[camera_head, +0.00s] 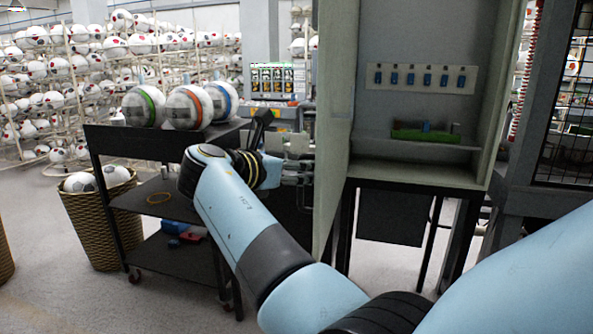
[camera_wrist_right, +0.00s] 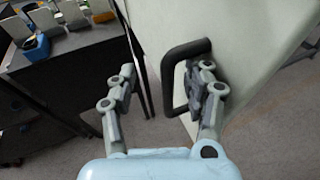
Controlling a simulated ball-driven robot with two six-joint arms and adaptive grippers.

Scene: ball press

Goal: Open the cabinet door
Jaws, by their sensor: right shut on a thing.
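The grey-green cabinet (camera_head: 420,25) stands right of centre in the head view, its inside exposed. Its door (camera_head: 332,110) stands swung out towards me, seen nearly edge-on at the cabinet's left side. The right wrist view shows the pale door panel (camera_wrist_right: 240,35) with a black bar handle (camera_wrist_right: 170,75). My right gripper (camera_head: 298,172) is at the door's outer face. In the wrist view its fingers (camera_wrist_right: 167,72) look well apart, with the handle bar between them, closer to the right finger. The right finger hides part of the handle. My left gripper is not in view.
A black cart (camera_head: 100,150) with several balls (camera_head: 185,108) on top stands left of the door. A wicker basket (camera_head: 92,222) of balls stands beside it. Inside the cabinet are a panel of blue switches (camera_head: 420,78) and a shelf with a green item (camera_head: 425,136).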

